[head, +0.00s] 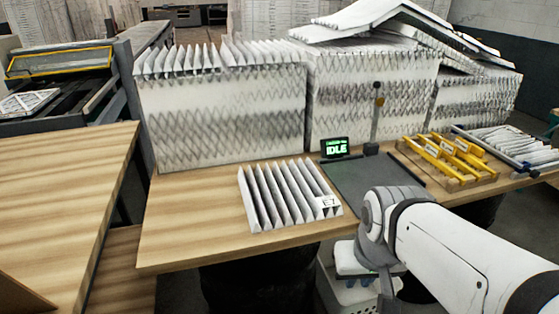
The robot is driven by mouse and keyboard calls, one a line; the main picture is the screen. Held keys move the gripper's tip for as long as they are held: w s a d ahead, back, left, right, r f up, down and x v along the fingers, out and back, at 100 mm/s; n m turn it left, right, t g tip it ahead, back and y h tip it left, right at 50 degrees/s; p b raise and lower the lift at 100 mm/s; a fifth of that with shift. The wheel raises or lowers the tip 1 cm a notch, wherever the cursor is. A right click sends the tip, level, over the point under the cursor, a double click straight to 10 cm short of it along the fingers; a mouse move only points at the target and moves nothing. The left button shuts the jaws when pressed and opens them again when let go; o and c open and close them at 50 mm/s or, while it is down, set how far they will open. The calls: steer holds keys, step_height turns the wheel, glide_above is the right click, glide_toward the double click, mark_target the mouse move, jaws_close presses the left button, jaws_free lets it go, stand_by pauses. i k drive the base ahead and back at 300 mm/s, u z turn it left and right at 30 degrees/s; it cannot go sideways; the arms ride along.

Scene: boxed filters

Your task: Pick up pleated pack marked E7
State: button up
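The pleated pack marked E7 (284,194) lies on the wooden table, left of centre in the head view. It has white, upright zigzag pleats, and its E7 label sits at the front right corner. My gripper (352,262) is at the end of my white arm, low in the view in front of the table edge. It is to the right of the pack and nearer to the camera, apart from it. Its fingers are too small and unclear to tell whether they are open or shut.
Tall stacks of pleated filters (222,110) line the table's back. Yellow-framed pieces (446,152) lie further right. The table left of the pack (190,215) is clear.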

mark_target(306, 196)
steer(key=i, duration=0.9)
